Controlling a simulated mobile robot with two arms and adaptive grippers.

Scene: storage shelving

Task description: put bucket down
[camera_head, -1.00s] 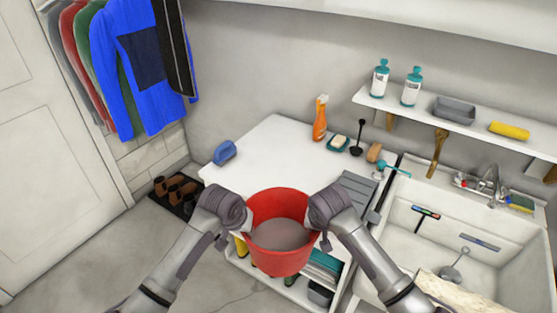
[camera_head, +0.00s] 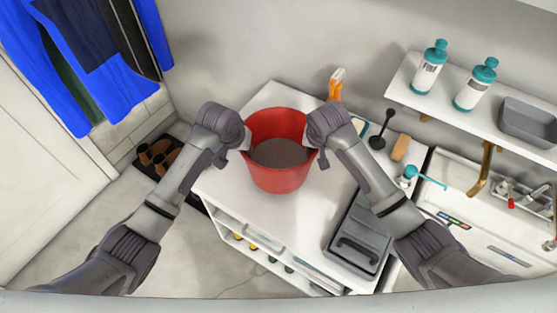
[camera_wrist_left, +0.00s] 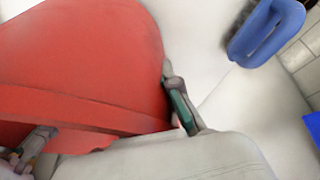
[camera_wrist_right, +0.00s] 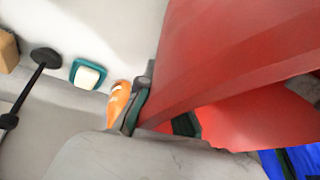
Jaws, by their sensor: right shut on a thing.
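The red bucket (camera_head: 280,180) is upright over the white tabletop (camera_head: 225,185), its inside dark grey. I cannot tell whether its base touches the top. My left gripper (camera_head: 244,146) is at the bucket's left rim. In the left wrist view its fingers are wide apart, with the red wall (camera_wrist_left: 80,60) between and behind them. My right gripper (camera_head: 318,150) is shut on the right side of the rim. In the right wrist view its fingers are close together at the red wall (camera_wrist_right: 235,60).
An orange spray bottle (camera_head: 336,85), a black brush (camera_head: 381,130) and a tan block (camera_head: 400,147) stand behind to the right. A shelf (camera_head: 440,105) hangs at right.

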